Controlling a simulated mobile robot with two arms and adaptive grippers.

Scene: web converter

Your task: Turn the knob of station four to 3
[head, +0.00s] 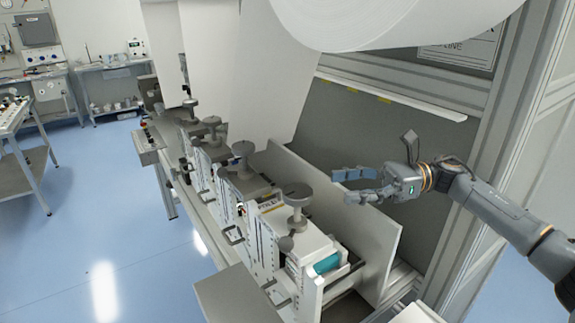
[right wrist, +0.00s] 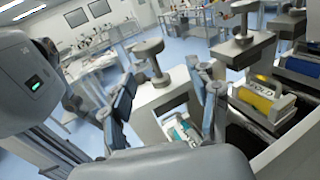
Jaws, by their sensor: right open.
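A row of stations runs along the machine, each topped by a grey disc knob on a stem. The nearest knob (head: 297,195) stands on a white station housing with a teal part (head: 327,262); farther ones are a second knob (head: 243,150), a third (head: 212,122) and a fourth (head: 190,104). No station number or dial setting is readable. My right gripper (head: 340,185) is open and empty, to the right of the nearest knob and apart from it. In the right wrist view, a knob (right wrist: 148,48) shows beyond and between the open fingers (right wrist: 168,92). My left gripper is not in view.
An upright grey panel (head: 380,230) stands beside the stations, below my right gripper. A large white roll (head: 390,20) hangs above, with a white web (head: 265,80) coming down. A metal frame post stands at right.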

